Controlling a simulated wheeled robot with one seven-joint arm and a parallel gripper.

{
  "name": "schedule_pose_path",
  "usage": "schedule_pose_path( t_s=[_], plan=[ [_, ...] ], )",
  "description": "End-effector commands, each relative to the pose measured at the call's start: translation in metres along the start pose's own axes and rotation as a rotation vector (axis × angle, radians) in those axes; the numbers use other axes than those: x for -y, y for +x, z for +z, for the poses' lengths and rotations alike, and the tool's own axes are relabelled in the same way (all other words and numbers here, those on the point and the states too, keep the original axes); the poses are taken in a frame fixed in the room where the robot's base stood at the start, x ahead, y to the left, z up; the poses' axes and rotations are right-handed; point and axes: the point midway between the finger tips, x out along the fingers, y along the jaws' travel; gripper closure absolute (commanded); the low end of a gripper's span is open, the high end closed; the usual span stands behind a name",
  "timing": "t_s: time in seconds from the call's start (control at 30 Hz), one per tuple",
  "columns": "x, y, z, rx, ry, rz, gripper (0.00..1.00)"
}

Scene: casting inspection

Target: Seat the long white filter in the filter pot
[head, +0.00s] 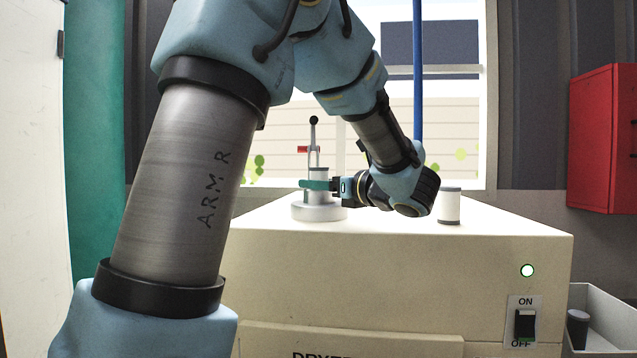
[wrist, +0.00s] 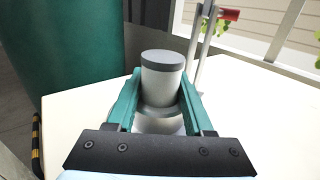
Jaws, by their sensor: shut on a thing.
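A white cylindrical filter with a dark grey top cap (wrist: 162,80) stands upright between the teal jaws of my gripper (wrist: 160,100) in the wrist view. In the head view my gripper (head: 318,185) is shut on this filter (head: 318,173), directly over the pale round pot (head: 319,213). The pot also shows below the filter in the wrist view (wrist: 160,125). A grey ring shows around the filter's lower end; I cannot tell how far the filter sits in the pot. Another white filter with dark end caps (head: 449,208) stands upright at the right.
The pot stands on the cream dryer top (head: 400,238). A post with a black knob and red handle (head: 303,149) rises behind the pot. An open grey bin (head: 610,318) with a dark cylinder (head: 578,328) is at lower right. A red cabinet (head: 600,135) hangs at right.

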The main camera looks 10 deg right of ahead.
Motion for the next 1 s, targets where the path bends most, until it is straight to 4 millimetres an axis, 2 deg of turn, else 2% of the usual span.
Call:
schedule_pose_path(
  t_s=[0.27,0.3,0.6,0.87,1.0],
  plan=[
    [0.0,0.0,-0.003,0.0,0.0,0.0,1.0],
    [0.0,0.0,-0.003,0.0,0.0,0.0,0.46],
    [0.0,0.0,-0.004,-0.002,0.001,0.001,0.13],
    [0.0,-0.001,-0.005,-0.003,0.001,0.002,0.13],
    [0.0,-0.014,-0.007,-0.003,0.0,0.0,0.13]
  ],
)
